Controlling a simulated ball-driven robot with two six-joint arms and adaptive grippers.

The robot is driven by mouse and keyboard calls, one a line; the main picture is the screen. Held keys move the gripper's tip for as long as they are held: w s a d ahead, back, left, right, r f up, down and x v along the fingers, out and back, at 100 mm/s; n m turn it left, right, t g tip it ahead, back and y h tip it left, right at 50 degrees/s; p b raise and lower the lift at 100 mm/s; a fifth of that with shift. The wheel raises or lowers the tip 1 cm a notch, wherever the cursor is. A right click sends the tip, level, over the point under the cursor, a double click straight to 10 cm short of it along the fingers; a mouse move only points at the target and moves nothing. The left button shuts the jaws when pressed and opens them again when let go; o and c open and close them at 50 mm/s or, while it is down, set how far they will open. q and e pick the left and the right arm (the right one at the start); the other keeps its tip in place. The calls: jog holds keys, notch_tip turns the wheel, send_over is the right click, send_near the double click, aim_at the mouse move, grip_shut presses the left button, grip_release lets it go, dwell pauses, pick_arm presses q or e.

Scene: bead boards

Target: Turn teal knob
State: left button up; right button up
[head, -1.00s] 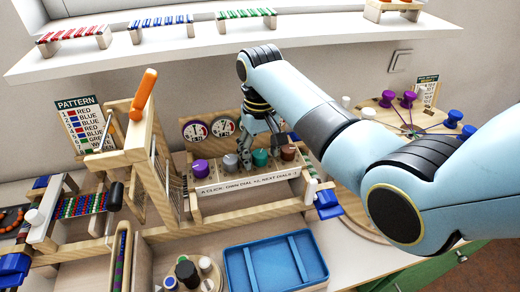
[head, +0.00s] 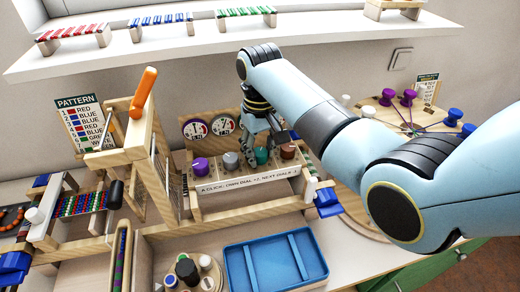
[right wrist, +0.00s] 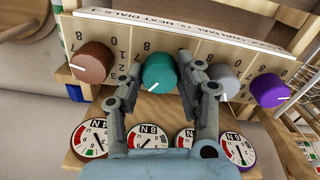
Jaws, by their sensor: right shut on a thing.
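The teal knob (right wrist: 160,73) is on the wooden dial panel, between the brown knob (right wrist: 92,62) and the grey knob (right wrist: 223,77) in the right wrist view. A purple knob (right wrist: 269,90) is at the end of the row. My right gripper (right wrist: 162,70) has a finger on each side of the teal knob and is shut on it. The knob's white pointer line shows at its lower edge. In the head view the teal knob (head: 262,156) is partly hidden behind my fingers. My left gripper is not in view.
Several round gauges, such as one (right wrist: 148,136), are on the board behind the knobs. A wooden frame with an orange handle (head: 145,92) stands left of the panel. A blue tray (head: 276,266) lies in front. A white shelf (head: 240,40) runs above.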

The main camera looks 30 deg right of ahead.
aim_at(260, 152)
jog(key=shift+n, duration=3.1)
jog(key=o, duration=1.1)
jog(key=shift+w, duration=0.1)
jog(key=shift+o, duration=0.2)
jog(key=shift+r, duration=0.1)
notch_tip(260, 152, up, 12)
